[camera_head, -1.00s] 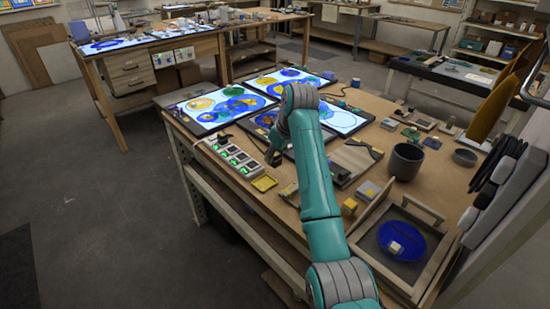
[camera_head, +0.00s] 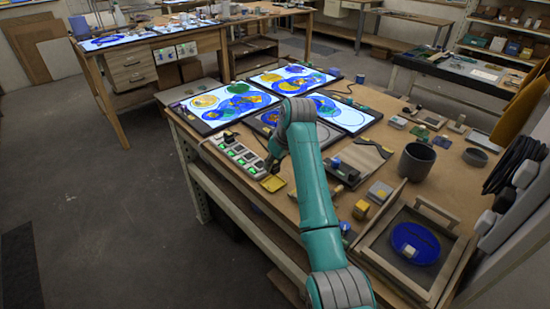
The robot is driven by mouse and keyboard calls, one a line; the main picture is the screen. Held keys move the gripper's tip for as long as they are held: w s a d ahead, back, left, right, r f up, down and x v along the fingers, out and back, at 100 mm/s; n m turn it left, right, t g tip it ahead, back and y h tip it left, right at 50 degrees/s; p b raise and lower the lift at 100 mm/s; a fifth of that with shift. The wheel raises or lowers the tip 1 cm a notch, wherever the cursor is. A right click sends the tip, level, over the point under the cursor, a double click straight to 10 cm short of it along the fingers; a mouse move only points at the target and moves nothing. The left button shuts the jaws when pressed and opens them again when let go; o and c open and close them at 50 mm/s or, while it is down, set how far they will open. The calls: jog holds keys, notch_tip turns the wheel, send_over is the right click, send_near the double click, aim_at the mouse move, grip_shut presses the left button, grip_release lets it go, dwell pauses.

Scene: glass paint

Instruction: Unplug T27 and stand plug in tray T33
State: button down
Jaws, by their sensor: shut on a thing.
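My gripper (camera_head: 271,166) is a small dark shape at the end of my teal arm, just right of the power strip's near end. It is shut on a plug, which is too small and dark to make out. The power strip (camera_head: 234,152) is pale, lies along the bench's left edge and shows several green lights. A dark plug (camera_head: 228,138) stands at its far end. A small yellow tray (camera_head: 273,183) lies just in front of my gripper. No T27 or T33 label is readable. The grey, unlit panel (camera_head: 267,121) lies partly behind my arm.
Lit panels (camera_head: 225,104) with coloured glass lie at the bench's back.

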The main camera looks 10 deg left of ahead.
aim_at(273, 172)
jog(key=shift+a+f, duration=0.1)
jog(key=shift+f, duration=2)
jog(key=shift+f, duration=0.55)
dwell(0.7)
jog(key=shift+c, duration=1.6)
grip_release()
jog(key=shift+r, duration=3.5)
